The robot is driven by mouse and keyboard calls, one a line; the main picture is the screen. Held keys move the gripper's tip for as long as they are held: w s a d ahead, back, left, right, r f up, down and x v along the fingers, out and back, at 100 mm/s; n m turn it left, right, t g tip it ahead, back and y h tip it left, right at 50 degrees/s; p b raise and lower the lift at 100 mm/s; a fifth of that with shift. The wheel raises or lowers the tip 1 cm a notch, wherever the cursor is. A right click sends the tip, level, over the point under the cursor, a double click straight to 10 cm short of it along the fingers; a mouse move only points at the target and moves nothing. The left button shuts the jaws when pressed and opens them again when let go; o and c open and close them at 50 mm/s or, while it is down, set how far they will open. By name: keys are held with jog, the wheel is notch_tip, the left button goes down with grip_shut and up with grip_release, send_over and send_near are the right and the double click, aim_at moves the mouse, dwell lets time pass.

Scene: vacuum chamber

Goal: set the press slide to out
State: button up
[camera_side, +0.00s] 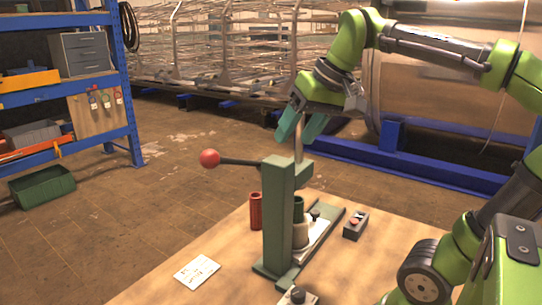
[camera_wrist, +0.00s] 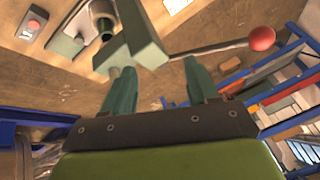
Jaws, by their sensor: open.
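The green press (camera_side: 278,215) stands upright on the wooden table, its red-balled lever (camera_side: 209,159) pointing left. The pale slide (camera_side: 322,240) lies in its rail at the press base, with a small dark knob (camera_side: 315,214) and a light holder carrying a green cylinder beside the column.
A grey box with a red button (camera_side: 355,225) stands right of the slide. A red cylinder (camera_side: 255,211) stands left of the column and a white card (camera_side: 197,271) lies at front left. The lever and upright rod stick out near my gripper.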

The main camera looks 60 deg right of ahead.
jog(key=w+d+m+g+h, duration=0.1)
jog(key=w+d+m+g, duration=0.2)
jog(key=d, duration=0.8)
jog(key=m+g, duration=0.1)
jog(key=g, duration=0.2)
send_over(315, 211)
notch_tip(315, 211, down, 15)
notch_tip(315, 211, down, 18)
jog(key=shift+r, duration=0.15)
jog(key=shift+c, duration=0.2)
grip_shut()
